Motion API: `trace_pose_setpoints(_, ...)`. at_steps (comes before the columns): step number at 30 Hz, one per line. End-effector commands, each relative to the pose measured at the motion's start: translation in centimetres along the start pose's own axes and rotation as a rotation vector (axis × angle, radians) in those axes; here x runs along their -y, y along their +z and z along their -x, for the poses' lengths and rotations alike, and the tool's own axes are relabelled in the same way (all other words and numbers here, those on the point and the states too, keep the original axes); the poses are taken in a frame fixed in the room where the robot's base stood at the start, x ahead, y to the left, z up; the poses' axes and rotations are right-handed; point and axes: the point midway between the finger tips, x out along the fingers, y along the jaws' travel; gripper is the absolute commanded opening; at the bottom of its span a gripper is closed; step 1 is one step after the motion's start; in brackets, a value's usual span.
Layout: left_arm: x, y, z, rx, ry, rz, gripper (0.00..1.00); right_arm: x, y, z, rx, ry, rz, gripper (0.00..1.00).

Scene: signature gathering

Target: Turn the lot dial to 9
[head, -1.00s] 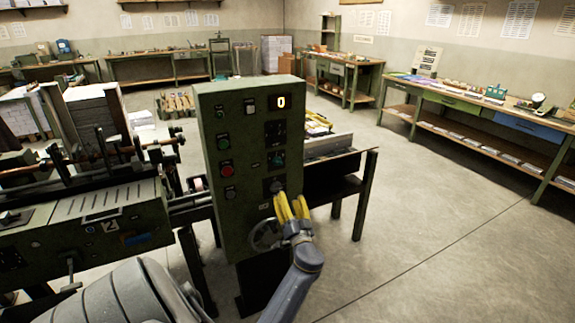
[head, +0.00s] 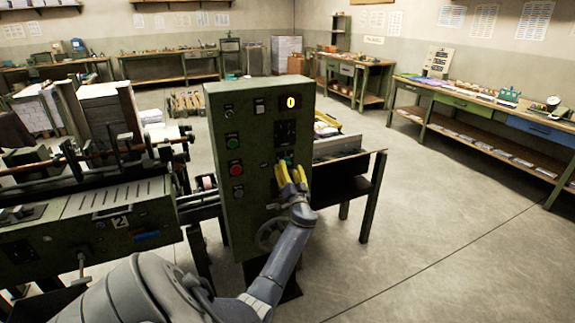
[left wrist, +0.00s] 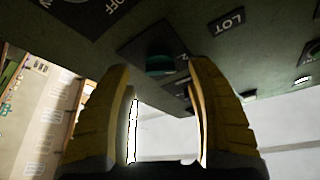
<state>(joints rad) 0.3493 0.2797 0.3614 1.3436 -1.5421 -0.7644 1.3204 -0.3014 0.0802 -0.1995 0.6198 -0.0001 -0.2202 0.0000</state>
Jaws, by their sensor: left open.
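The lot dial (left wrist: 160,64) is a teal knob on a dark plate, beside a LOT label (left wrist: 230,22) in the left wrist view. In the head view the dial is mostly hidden behind my yellow fingertips. A lit display (head: 291,102) at the top of the green control panel (head: 252,195) reads 0. My left gripper (head: 290,173) is open in front of the panel. In the left wrist view its fingers (left wrist: 163,78) stand apart on both sides of the knob's line; I cannot tell whether they touch it. My right gripper is not in view.
Several push buttons (head: 235,170) run down the panel's left side. A handwheel (head: 271,234) sits below the dial, close to my left wrist. A machine (head: 110,215) stands left of the panel and a dark table (head: 345,175) right. The floor at right is clear.

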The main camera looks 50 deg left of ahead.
Motion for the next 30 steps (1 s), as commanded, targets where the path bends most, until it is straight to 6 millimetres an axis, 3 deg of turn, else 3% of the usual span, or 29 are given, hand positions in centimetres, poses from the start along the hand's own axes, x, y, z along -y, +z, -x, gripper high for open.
trace_pose_setpoints(9,0.0,0.0,-2.4,0.000,-0.001,0.000,0.56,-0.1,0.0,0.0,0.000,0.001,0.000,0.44)
trace_pose_setpoints(21,0.0,0.0,-2.6,0.000,0.000,0.000,0.57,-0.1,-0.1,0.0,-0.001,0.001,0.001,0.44)
trace_pose_setpoints(30,0.0,0.0,-2.6,0.000,0.000,0.000,0.22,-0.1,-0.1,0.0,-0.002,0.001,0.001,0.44)
